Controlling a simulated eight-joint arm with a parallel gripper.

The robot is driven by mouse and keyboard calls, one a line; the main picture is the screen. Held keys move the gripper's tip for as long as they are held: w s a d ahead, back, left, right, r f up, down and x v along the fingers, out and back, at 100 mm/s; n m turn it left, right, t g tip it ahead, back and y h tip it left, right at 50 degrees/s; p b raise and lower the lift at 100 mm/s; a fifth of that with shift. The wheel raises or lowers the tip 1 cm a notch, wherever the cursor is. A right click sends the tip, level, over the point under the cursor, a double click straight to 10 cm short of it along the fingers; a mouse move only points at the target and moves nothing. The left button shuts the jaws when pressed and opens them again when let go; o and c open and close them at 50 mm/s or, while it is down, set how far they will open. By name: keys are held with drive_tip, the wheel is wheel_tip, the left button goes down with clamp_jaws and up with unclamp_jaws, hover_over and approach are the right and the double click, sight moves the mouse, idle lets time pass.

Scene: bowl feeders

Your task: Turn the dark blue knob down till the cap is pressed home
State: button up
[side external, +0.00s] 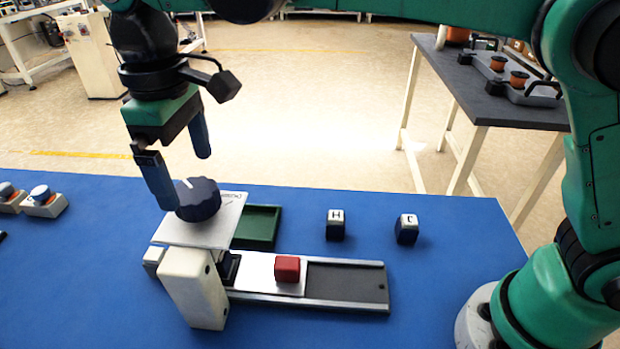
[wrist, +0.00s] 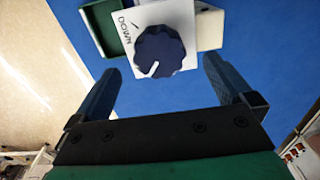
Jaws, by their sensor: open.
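The dark blue knob (side external: 198,199) sits on a light square plate (side external: 226,215) on top of a press fixture, with a white pointer line on it. In the wrist view the knob (wrist: 160,51) lies ahead of my gripper, and the word DOWN is printed on the plate beside it. The pointer is turned away from that word. My gripper (side external: 187,180) is open and empty, its blue fingers close to the knob. In the wrist view my gripper (wrist: 160,83) has a finger on each side, apart from the knob. A red block (side external: 288,269) sits on the slide. I cannot make out the cap.
A white post (side external: 193,288) stands at the front of the fixture. A dark slide rail (side external: 347,283) runs right, with a green tray (side external: 258,226) behind it. Lettered cubes H (side external: 335,225) and C (side external: 406,229) stand right. Small button boxes (side external: 44,203) stand left.

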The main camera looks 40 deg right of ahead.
sight(193, 190)
drive_tip(key=shift+f, duration=1.8)
drive_tip(key=c, duration=1.2)
drive_tip(key=shift+c, duration=0.2)
